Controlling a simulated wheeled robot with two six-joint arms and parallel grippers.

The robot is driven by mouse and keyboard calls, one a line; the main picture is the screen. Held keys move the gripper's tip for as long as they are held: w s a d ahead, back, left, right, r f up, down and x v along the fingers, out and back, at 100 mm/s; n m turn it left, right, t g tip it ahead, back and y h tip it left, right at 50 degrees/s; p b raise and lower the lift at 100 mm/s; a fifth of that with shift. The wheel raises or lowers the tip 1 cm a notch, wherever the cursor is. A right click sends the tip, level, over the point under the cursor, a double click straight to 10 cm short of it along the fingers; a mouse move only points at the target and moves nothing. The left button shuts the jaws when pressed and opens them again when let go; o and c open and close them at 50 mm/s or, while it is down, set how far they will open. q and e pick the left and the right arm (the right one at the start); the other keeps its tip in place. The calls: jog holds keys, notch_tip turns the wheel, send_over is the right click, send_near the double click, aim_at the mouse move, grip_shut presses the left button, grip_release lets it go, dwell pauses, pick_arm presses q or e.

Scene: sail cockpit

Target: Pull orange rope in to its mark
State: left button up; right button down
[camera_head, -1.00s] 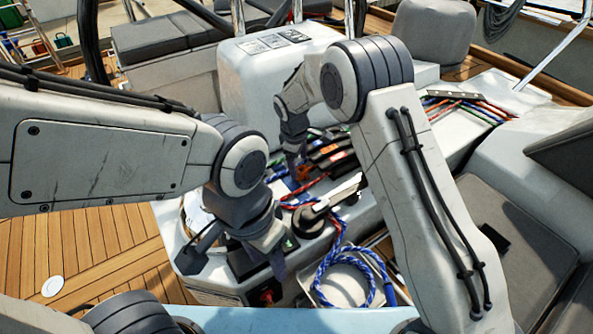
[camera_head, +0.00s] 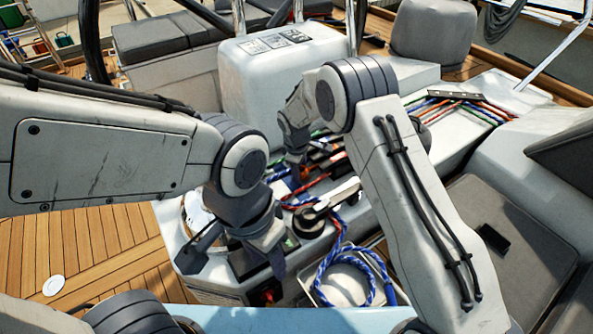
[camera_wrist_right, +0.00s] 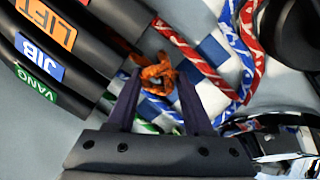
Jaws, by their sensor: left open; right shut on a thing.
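My right gripper (camera_wrist_right: 158,88) is shut on the orange rope (camera_wrist_right: 160,74), which shows as a small bunched piece between its fingertips. In the head view, a bit of orange shows at the fingers of my right gripper (camera_head: 299,174), beside the black rope clutches (camera_head: 330,163). In the right wrist view the clutch levers carry the labels LIFT (camera_wrist_right: 50,22), JIB (camera_wrist_right: 40,58) and VANG (camera_wrist_right: 36,84). My left gripper (camera_head: 277,262) is open and empty, low over the front of the console, left of the winch (camera_head: 309,222). I cannot make out a mark on the orange rope.
The winch has a pale handle (camera_head: 337,194). Red rope (camera_wrist_right: 190,55) and blue rope (camera_wrist_right: 237,50) run close to my right fingers. A coil of blue rope (camera_head: 322,273) lies in a bin below the winch. Several coloured ropes (camera_head: 475,106) run along the right ledge.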

jog(key=s+a, duration=0.1)
jog(key=a, duration=0.1)
jog(key=s+a, duration=0.3)
jog(key=a, duration=0.1)
jog(key=shift+s+a+f, duration=0.1)
jog(key=shift+s, duration=0.15)
jog(key=shift+c, duration=1.5)
grip_release()
jog(key=shift+w, duration=0.1)
jog(key=shift+r, duration=0.45)
notch_tip(320, 180, up, 10)
jog(key=s, duration=0.2)
jog(key=shift+a+f, duration=0.25)
jog(key=shift+a, duration=0.1)
